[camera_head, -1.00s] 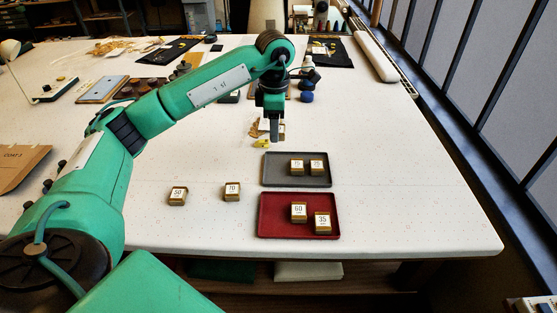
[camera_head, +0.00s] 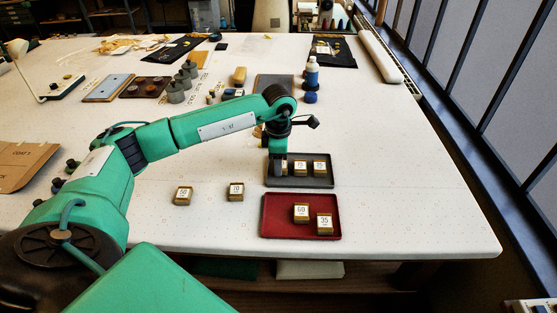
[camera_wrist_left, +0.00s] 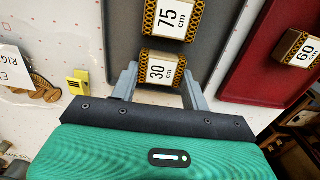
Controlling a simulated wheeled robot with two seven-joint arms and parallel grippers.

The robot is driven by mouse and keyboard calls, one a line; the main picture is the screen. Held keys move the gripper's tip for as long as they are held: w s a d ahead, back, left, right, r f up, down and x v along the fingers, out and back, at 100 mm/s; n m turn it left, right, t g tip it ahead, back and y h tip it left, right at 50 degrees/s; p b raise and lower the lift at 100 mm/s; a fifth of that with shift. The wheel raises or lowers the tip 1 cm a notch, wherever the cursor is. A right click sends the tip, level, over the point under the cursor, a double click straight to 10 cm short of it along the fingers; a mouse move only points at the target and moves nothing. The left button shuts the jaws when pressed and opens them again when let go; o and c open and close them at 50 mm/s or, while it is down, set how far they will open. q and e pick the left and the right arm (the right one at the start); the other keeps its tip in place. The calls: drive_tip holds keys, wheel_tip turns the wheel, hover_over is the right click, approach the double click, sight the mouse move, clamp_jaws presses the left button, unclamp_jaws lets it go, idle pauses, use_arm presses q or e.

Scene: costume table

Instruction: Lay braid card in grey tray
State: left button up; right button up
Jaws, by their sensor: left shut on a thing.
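My left gripper (camera_head: 278,170) is over the left part of the grey tray (camera_head: 318,183). In the left wrist view, its fingers (camera_wrist_left: 160,85) are shut on a gold-and-black braid card labelled 30 cm (camera_wrist_left: 159,69). The held card is inside the outline of the grey tray (camera_wrist_left: 124,35); I cannot tell if it touches the floor. Two other braid cards, one in the middle (camera_head: 299,168) and one at the right (camera_head: 319,168), stand in the tray. The nearer one is labelled 75 cm (camera_wrist_left: 174,18). My right gripper is out of view.
The red tray (camera_head: 275,230) lies in front with a 60 card (camera_head: 301,212) and a 35 card (camera_head: 324,223). A 50 card (camera_head: 183,195) and a 70 card (camera_head: 236,191) stand to the left. A blue bottle (camera_head: 312,74) stands behind. The table's right side is clear.

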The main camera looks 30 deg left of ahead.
use_arm(q)
drive_tip(key=shift+f, duration=0.2)
drive_tip(key=o, duration=0.8)
drive_tip(key=shift+r, duration=0.1)
drive_tip(key=shift+o, duration=0.7)
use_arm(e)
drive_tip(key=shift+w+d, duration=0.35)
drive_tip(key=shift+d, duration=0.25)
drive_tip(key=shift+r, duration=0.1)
